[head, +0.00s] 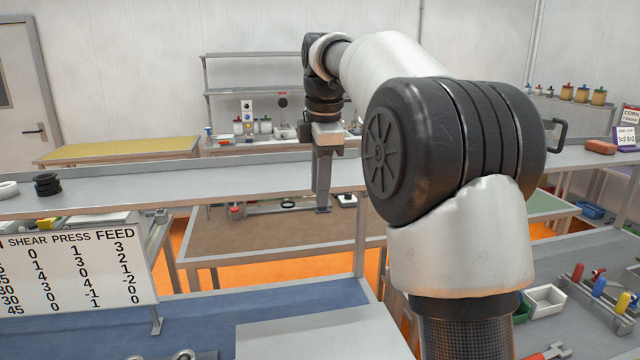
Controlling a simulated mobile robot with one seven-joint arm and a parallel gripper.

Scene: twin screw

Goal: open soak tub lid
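I cannot pick out a soak tub or its lid for certain in the head view. A flat light grey panel (320,335) lies at the bottom middle, on or just above a blue surface; I cannot tell whether it is a lid. My gripper (322,207) points down beyond the long grey shelf, above or in front of a brown-topped table. Its fingers are seen edge-on and overlap, so their gap is hidden. No held object shows. My own arm covers much of the right middle of the view.
A long grey shelf (110,204) crosses the view, with black rings (46,184) at its left. A white number board (70,270) stands at lower left. The brown table (270,240) lies beyond the blue surface (200,318). Coloured-handled tools (598,284) are at right.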

